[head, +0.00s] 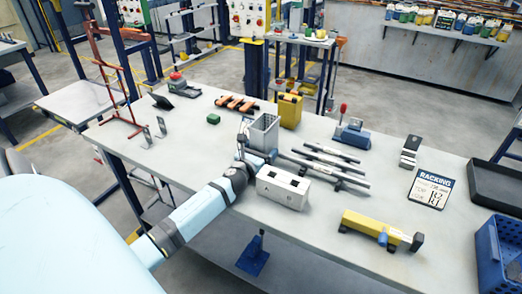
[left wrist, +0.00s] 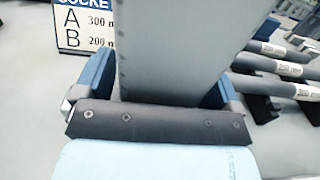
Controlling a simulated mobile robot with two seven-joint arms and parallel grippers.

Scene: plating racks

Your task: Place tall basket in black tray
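The tall basket (head: 264,132) is a grey upright open-topped box near the middle of the table. My left gripper (head: 257,154) is at its near side, low down. Whether the basket's bottom touches the table is hidden. The black tray (head: 484,190) lies at the table's right end, empty where it shows. My right gripper is not in view.
A white box with slots (head: 282,190) stands just right of my left wrist. Several grey rods (head: 330,163) lie on supports right of the basket. A yellow tool (head: 375,228), a racking sign (head: 431,190) and a blue crate (head: 492,255) are nearer the tray. A yellow block (head: 290,111) stands behind.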

